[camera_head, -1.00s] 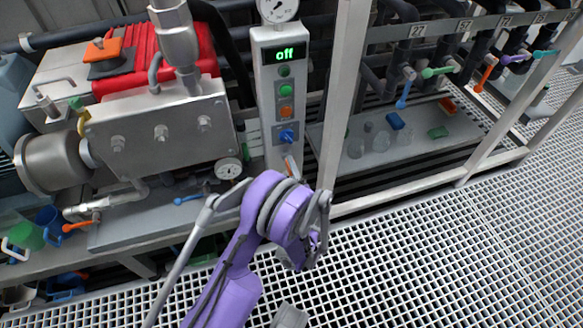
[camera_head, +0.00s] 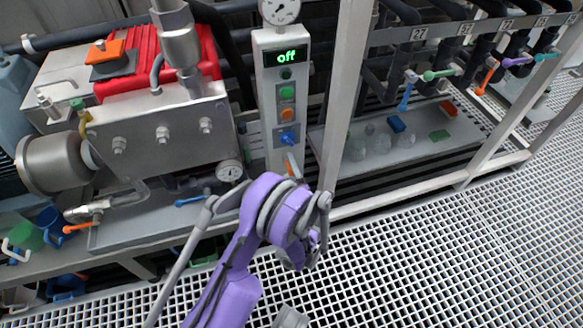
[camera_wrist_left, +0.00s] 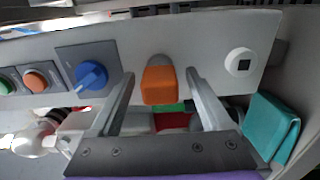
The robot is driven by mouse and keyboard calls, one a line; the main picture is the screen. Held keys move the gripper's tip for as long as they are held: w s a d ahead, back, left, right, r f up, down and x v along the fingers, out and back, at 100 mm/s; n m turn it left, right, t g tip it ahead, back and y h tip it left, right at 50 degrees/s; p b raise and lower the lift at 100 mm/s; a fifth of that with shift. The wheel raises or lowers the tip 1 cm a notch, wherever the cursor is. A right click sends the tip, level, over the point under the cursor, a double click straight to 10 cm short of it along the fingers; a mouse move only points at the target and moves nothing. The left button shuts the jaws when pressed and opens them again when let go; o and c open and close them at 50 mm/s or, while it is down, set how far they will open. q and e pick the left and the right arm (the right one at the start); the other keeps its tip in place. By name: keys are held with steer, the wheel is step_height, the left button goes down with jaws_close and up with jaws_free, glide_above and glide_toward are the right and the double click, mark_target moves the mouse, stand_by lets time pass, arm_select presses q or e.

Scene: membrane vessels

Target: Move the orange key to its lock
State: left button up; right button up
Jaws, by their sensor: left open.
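The orange key (camera_wrist_left: 160,85) is a block-shaped handle on a grey round base, set in the front of the grey control panel (camera_wrist_left: 215,45). It also shows in the head view (camera_head: 290,164), low on the panel. My left gripper (camera_wrist_left: 160,76) is open, with one finger on each side of the orange key. I cannot tell whether the fingers touch it. A white round socket with a dark square hole (camera_wrist_left: 240,62) is to the right of the key; I cannot tell if it is the lock. My right gripper is not in view.
A blue knob (camera_wrist_left: 91,74) and an orange button (camera_wrist_left: 36,80) are left of the key. A teal block (camera_wrist_left: 273,125) is at the right. In the head view, a steel machine (camera_head: 160,130) stands left of the panel and a white post (camera_head: 345,90) right of it.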

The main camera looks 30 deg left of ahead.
arm_select(q)
steer(key=p+v, duration=0.1)
steer(key=v, duration=0.9)
steer(key=shift+s+d, duration=0.2)
steer(key=shift+s, duration=0.1)
